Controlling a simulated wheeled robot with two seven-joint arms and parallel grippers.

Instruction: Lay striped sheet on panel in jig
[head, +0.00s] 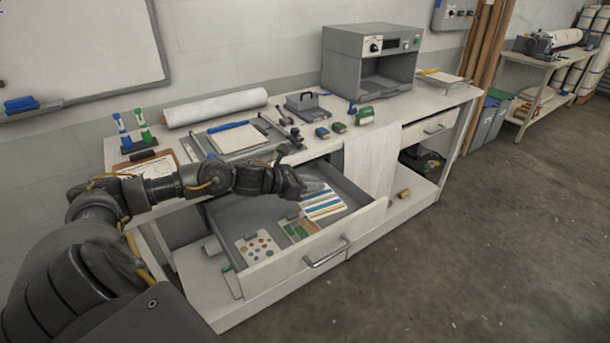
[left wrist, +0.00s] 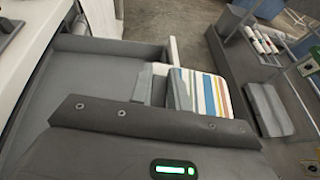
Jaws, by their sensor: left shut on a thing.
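The striped sheet (head: 323,204), white with blue, orange and yellow bands, is at the right side of the open drawer (head: 262,268). My left gripper (head: 305,187) is at its upper left edge and is shut on it. In the left wrist view the striped sheet (left wrist: 213,93) reaches out from between the fingers, which hide part of it. I cannot tell whether the sheet touches the drawer floor. The pale panel (head: 238,139) lies in the grey jig (head: 203,147) on the bench top. My right gripper is not in view.
A dotted sheet (head: 258,249) and a green patterned sheet (head: 297,229) lie in the drawer. A white roll (head: 215,107), marker pens (head: 143,127) and a clipboard (head: 152,167) are on the bench. A grey press (head: 370,62) stands at the back right. A white cloth (head: 371,166) hangs over the front.

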